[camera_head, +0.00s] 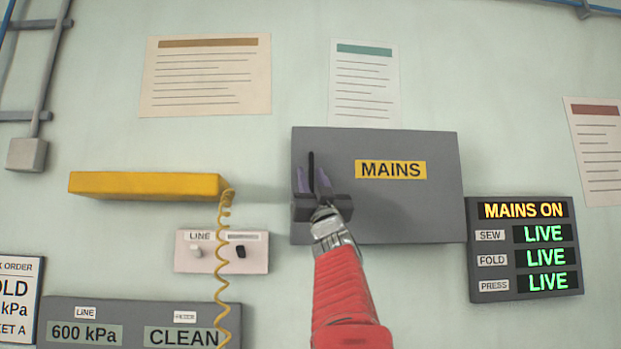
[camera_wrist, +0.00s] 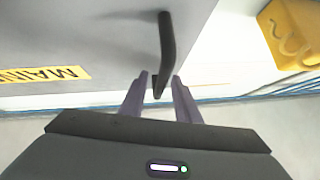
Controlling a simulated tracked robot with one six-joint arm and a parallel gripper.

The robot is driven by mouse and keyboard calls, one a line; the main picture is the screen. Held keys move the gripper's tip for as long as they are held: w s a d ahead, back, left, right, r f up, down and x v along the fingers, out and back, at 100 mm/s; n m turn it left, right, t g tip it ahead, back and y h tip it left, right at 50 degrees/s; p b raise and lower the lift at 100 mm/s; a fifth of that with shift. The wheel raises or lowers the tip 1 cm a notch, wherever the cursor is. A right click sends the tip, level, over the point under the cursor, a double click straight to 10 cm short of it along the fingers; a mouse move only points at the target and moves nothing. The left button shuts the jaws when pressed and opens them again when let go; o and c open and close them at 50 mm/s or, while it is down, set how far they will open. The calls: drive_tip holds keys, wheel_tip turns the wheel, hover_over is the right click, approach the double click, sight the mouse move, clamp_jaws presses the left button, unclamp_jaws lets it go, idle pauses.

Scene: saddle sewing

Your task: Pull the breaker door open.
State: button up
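The breaker door (camera_head: 410,212) is a grey panel on the wall with a yellow MAINS label; it appears closed. In the wrist view the grey door (camera_wrist: 75,35) fills the upper left, its label upside down. A dark upright bar handle (camera_head: 311,165) stands near the door's left edge, and it also shows in the wrist view (camera_wrist: 167,50). My gripper (camera_head: 312,178) is in front of the handle, with its two purple fingers apart. In the wrist view my gripper (camera_wrist: 158,90) has the handle's near end between its fingertips, with gaps visible on both sides.
A yellow bar (camera_head: 145,185) with a coiled cord sticks out left of the door. Below it is a white LINE switch box (camera_head: 222,264). A status panel (camera_head: 525,282) at right reads MAINS ON, with SEW, FOLD and PRESS all LIVE. Wall space above the door holds paper sheets.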

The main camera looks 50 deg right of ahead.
drive_tip(key=shift+c, duration=0.5)
clamp_jaws()
drive_tip(key=shift+s+a+r, duration=0.1)
drive_tip(key=shift+a, duration=0.1)
drive_tip(key=shift+d, duration=0.15)
drive_tip(key=shift+s, duration=0.1)
